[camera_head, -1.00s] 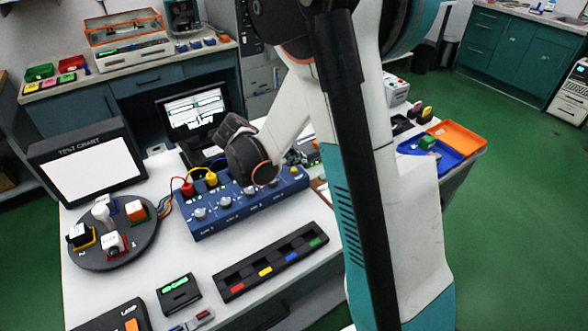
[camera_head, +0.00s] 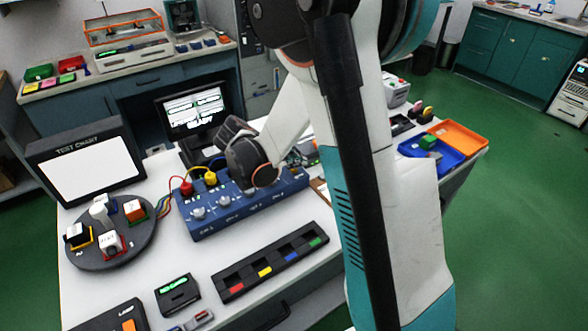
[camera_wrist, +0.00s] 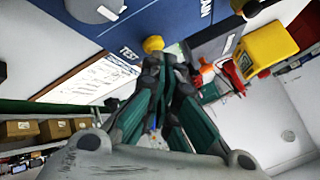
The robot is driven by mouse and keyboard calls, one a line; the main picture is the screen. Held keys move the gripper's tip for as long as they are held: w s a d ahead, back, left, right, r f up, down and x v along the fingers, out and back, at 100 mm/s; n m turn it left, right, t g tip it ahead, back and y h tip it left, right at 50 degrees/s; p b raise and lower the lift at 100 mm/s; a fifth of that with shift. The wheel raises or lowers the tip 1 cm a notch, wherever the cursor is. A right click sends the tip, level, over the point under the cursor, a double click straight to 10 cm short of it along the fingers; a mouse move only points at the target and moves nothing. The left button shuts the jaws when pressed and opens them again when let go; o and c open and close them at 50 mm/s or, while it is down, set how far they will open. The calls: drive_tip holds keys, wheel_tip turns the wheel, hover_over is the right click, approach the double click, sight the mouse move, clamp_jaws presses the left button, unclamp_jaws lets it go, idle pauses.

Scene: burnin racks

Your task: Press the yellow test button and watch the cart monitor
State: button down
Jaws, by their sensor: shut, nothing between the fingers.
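The yellow test button (camera_wrist: 153,44) is a round knob beside the word TEST on a blue panel in the wrist view. My gripper (camera_wrist: 167,62) is shut and empty, with its fingertips right at the button. I cannot tell whether they touch it. In the head view my dark wrist hangs over the blue test box (camera_head: 215,222) and hides the fingertips.
Red and yellow plugs (camera_head: 210,179) with coloured cables stand at the box's left. A round dark turntable (camera_head: 85,255), a test chart screen (camera_head: 92,170) and a black slotted strip (camera_head: 272,262) share the white bench. Blue (camera_head: 455,165) and orange trays lie at the right.

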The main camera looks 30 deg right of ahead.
sight(295, 172)
drive_tip(key=shift+f, duration=0.3)
drive_tip(key=shift+r, duration=0.1)
idle(0.4)
drive_tip(key=shift+r+p, duration=0.4)
drive_tip(key=shift+r, duration=0.45)
wheel_tip(295, 172, up, 5)
drive_tip(key=p, duration=0.3)
idle(0.9)
